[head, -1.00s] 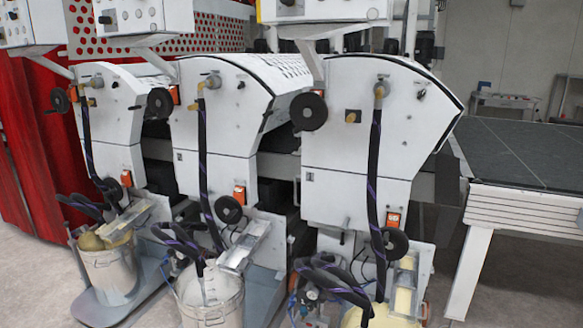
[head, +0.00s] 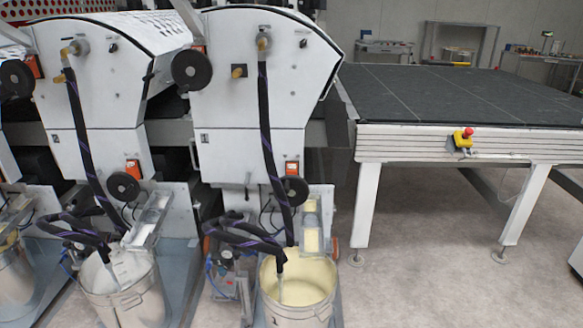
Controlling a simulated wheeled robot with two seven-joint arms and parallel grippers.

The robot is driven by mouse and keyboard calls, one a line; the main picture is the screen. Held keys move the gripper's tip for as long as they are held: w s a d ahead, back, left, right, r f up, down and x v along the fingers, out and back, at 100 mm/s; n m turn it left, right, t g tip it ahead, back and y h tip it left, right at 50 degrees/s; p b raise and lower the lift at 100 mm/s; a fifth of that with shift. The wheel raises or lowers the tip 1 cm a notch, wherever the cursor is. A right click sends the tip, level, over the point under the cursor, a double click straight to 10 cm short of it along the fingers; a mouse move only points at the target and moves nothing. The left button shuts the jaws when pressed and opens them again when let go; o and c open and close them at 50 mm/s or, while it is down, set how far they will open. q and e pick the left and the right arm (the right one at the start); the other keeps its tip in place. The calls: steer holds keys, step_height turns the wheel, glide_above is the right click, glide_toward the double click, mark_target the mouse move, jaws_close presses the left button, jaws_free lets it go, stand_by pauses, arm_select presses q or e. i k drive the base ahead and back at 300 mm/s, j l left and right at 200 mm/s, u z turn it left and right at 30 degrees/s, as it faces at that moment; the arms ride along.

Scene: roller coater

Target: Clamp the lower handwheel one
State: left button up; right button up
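Two lower handwheels, black and round, show clearly in the head view. One (head: 123,186) is low on the middle coating unit, and one (head: 295,190) is low on the right unit, partly behind a black hose. Larger upper handwheels sit above them, one (head: 191,70) on the right unit and one (head: 16,78) at the left edge. Neither of my grippers is in view.
A bucket of cream liquid (head: 298,292) and another bucket (head: 124,292) stand before the units, with black hoses. A dark-topped conveyor table (head: 450,95) with a red emergency button (head: 466,135) is at right. The floor (head: 430,265) before it is clear.

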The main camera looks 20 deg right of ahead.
mark_target(247, 181)
steer(key=i+l+u, duration=0.25)
steer(key=i+l, duration=0.2)
steer(key=i+l+u, duration=0.25)
steer(key=i+l, duration=0.35)
